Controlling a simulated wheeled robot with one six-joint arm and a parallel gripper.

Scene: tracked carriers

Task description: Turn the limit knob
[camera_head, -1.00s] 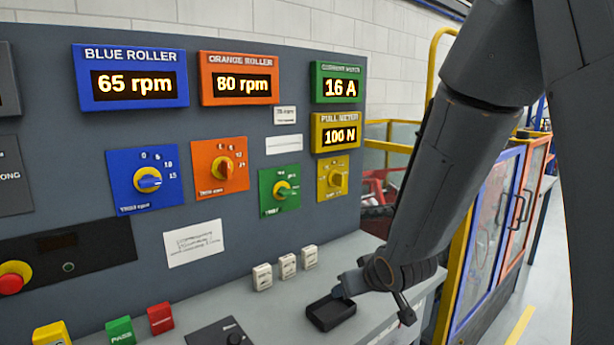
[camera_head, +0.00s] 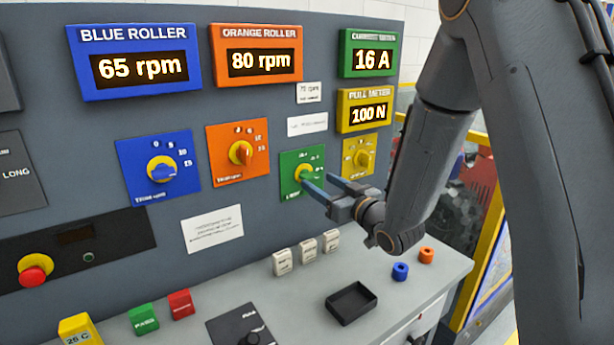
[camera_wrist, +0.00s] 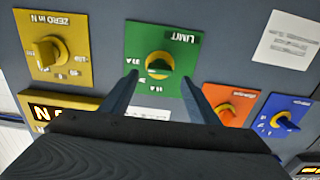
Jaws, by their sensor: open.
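The limit knob (camera_head: 302,172) is a green knob on a yellow collar, set on a green plate in the grey upright panel. In the wrist view, the limit knob (camera_wrist: 158,66) sits under the upside-down word LIMIT. My gripper (camera_head: 320,182) is open and faces the green plate, its fingers partly covering the plate's right side in the head view. In the wrist view, my gripper (camera_wrist: 160,76) has one finger on each side of the knob, with a gap to both. I cannot tell how far the fingertips are from the plate.
A yellow knob (camera_head: 361,159), an orange knob (camera_head: 240,153) and a blue knob (camera_head: 162,169) flank the green plate. The current meter (camera_head: 369,60) reads 16 A. Below, the desk holds a black tray (camera_head: 351,303), white blocks, and blue and orange rings.

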